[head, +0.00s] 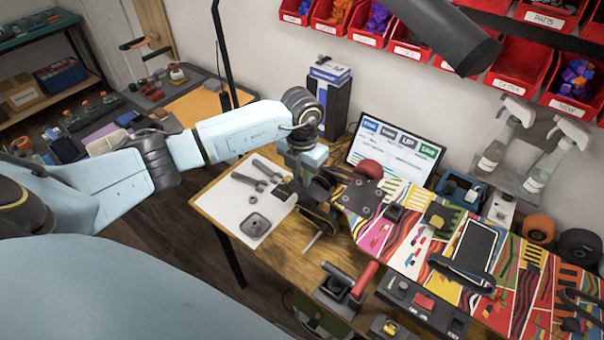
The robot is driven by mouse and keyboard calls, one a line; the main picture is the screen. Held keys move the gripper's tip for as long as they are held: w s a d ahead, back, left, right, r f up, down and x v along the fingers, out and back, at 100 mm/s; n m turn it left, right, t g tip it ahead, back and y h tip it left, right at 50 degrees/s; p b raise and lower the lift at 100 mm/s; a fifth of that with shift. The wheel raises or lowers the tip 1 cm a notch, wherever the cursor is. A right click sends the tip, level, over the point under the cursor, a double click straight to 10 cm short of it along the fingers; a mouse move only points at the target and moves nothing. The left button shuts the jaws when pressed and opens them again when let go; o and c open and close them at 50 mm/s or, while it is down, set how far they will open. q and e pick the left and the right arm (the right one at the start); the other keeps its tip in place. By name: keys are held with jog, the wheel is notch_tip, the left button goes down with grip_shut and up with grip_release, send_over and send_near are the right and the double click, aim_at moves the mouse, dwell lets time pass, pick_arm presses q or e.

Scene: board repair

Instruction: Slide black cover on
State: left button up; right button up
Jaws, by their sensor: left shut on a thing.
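A long board (398,238) with a bright multicoloured pattern lies across the workbench, running from the middle to the right edge. A dark rectangular panel with a pale rim (477,245) is set in its upper face; I cannot tell whether it is the black cover or an opening. A black curved piece (461,275) lies across the board just in front of the panel. My left gripper (318,193) is at the board's left end and appears shut on the board there; its fingertips blend with dark parts. My right gripper cannot be made out.
A white sheet with tools (223,204) lies left of the board. A red-handled tool (365,279) and a black control box (423,302) stand in front. A screen (396,150), spray bottles (494,146) and black rolls (578,246) stand behind. Red bins line the wall.

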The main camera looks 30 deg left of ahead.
aim_at(302, 188)
dwell(0.5)
pick_arm(q)
jog(key=shift+f+b, duration=0.5)
jog(key=shift+f, duration=0.15)
dwell(0.8)
jog(key=shift+f+b, duration=0.75)
jog(key=shift+f, duration=0.25)
dwell(0.5)
jog(key=shift+f+b, duration=0.6)
jog(key=shift+f, duration=0.25)
jog(key=shift+f, duration=0.1)
dwell(0.6)
jog(key=shift+f+b, duration=0.3)
jog(key=shift+f, duration=0.15)
dwell(1.1)
